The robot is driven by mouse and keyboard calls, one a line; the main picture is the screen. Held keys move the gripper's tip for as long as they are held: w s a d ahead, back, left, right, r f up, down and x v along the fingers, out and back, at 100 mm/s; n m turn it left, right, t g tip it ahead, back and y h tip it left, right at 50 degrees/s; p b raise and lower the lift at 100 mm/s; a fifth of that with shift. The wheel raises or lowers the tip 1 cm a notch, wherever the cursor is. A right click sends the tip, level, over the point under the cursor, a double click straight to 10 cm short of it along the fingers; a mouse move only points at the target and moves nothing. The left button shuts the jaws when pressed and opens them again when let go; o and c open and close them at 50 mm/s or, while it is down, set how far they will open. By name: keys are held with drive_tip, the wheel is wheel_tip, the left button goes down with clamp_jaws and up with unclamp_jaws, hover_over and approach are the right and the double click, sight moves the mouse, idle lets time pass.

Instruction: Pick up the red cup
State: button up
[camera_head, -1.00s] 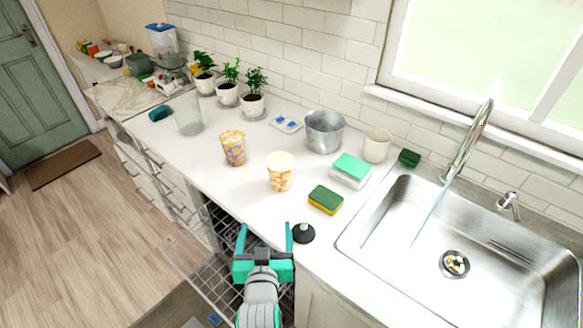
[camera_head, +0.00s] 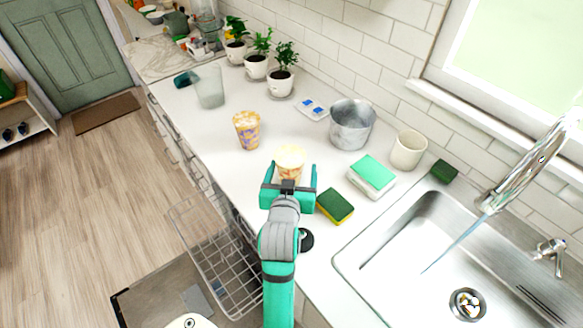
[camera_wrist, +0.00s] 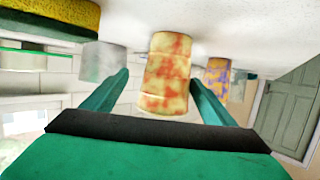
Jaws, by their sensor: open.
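A pale yellow cup with red-orange blotches (camera_head: 290,158) stands upright on the white counter. It is the reddest cup in view. My gripper (camera_head: 290,168) is open and level with it, on its near side. In the wrist view, which appears upside down, the blotched cup (camera_wrist: 167,75) shows between my two spread fingers (camera_wrist: 160,79), with no visible contact. In the head view my gripper hides the cup's lower part. A second cup, orange and purple (camera_head: 247,131), stands to its left.
A green-and-yellow sponge (camera_head: 335,206) lies close to the right of my gripper, and a black stopper (camera_head: 306,240) is beside my arm. An open wire rack (camera_head: 225,265) is below.

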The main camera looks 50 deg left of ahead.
sight(292, 159)
drive_tip(key=x, duration=0.5)
drive_tip(key=shift+s+a, duration=0.3)
drive_tip(key=shift+a, duration=0.15)
drive_tip(key=shift+w+a+f, duration=0.2)
drive_tip(key=shift+w+a, duration=0.05)
drive_tip(key=shift+w, duration=0.15)
drive_tip(key=shift+w, duration=0.15)
drive_tip(key=c, duration=1.1)
